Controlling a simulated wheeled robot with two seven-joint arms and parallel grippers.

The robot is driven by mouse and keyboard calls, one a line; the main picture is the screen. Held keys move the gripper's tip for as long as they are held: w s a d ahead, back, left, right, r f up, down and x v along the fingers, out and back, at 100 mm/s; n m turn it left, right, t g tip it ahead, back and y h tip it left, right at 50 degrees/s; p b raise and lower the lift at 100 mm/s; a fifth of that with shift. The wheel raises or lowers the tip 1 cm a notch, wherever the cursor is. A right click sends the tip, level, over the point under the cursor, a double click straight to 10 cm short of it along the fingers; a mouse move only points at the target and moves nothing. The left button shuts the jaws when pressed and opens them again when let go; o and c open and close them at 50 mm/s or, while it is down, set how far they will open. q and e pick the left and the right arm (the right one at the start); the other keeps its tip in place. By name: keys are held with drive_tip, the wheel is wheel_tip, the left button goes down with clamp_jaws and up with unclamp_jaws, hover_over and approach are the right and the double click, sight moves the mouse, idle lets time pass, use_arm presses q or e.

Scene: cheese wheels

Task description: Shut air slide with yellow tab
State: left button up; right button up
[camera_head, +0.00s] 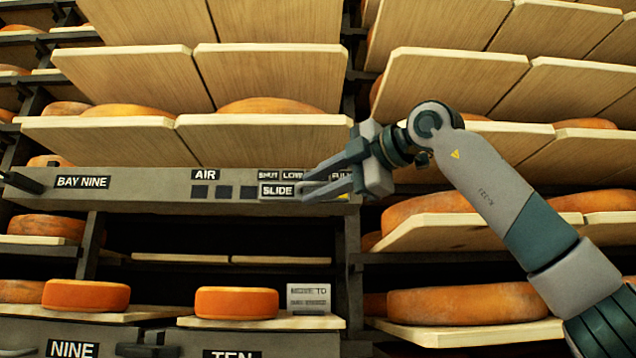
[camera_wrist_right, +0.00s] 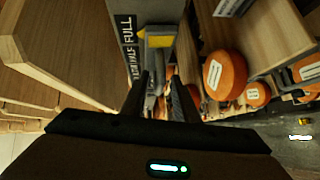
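The air slide panel (camera_head: 225,192) is a grey beam marked AIR, with SHUT, LOW and FULL labels and a SLIDE label (camera_head: 277,190). In the right wrist view, a yellow tab (camera_wrist_right: 158,42) on a grey block sits beside the FULL label (camera_wrist_right: 127,28). My right gripper (camera_head: 318,186) is in front of the panel's right end, fingers apart. In the wrist view its fingertips (camera_wrist_right: 160,76) point at the tab's block; contact cannot be told. My left gripper is not in view.
Wooden boards with orange cheese wheels (camera_head: 237,302) fill the racks above, below and right of the panel. A board edge (camera_wrist_right: 65,50) runs close on the left in the wrist view. A small printed sign (camera_head: 309,298) stands on the lower board.

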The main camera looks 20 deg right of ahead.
clamp_jaws()
drive_tip(key=shift+w+a+f, duration=0.1)
drive_tip(key=shift+a+f, duration=0.05)
drive_tip(key=shift+a, duration=0.3)
drive_tip(key=w+a+b, duration=0.1)
drive_tip(key=a, duration=0.3)
drive_tip(key=w+a, duration=0.1)
drive_tip(key=a, duration=0.4)
drive_tip(key=w+a+b, duration=0.1)
drive_tip(key=w+a, duration=0.1)
drive_tip(key=a, duration=0.3)
drive_tip(key=shift+f+b, duration=0.1)
drive_tip(key=shift+b, duration=0.2)
